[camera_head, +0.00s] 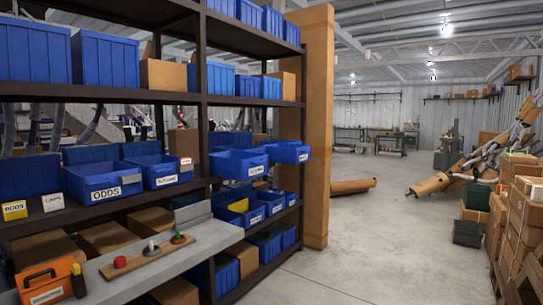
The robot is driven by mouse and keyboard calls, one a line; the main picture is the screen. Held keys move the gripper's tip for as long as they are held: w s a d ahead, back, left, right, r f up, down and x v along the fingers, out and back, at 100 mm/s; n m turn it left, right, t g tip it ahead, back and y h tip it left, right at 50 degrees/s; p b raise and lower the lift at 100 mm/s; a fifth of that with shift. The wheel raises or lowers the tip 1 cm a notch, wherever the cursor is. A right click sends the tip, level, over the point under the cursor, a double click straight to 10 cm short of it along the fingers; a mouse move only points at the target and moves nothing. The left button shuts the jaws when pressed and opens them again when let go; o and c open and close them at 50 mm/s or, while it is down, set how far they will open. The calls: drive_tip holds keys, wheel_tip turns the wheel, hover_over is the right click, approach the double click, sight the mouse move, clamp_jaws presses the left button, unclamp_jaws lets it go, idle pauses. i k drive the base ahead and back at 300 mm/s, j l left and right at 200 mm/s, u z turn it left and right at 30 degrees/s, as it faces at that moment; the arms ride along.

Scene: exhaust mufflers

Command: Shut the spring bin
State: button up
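Blue bins sit on the dark shelving rack at left. One bin (238,163) on the middle shelf juts out past the shelf edge, and another bin (288,152) to its right also juts out at the rack's end. Both carry small white labels too small to read, so I cannot tell which is the spring bin. A bin labelled ODDS (104,183) and a neighbouring bin (160,172) with an unclear label are further left. Lower bins (240,213) hang forward too, one with something yellow inside. My gripper is not in view.
Concrete floor (350,250) is open to the right. Stacked cartons (520,210) and dark green crates (467,232) stand at far right.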

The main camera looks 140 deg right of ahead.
sight(283, 154)
drive_tip(key=z, duration=4.4)
drive_tip(key=i+l+z, duration=0.25)
drive_tip(key=i+l, duration=0.3)
drive_tip(key=i+l+z, duration=0.3)
drive_tip(key=i, duration=0.3)
drive_tip(key=i+l, duration=0.5)
drive_tip(key=i+l+u, duration=0.4)
drive_tip(key=i+l, duration=0.3)
drive_tip(key=i+l+u, duration=0.4)
drive_tip(key=i+l, duration=0.45)
drive_tip(key=l, duration=0.15)
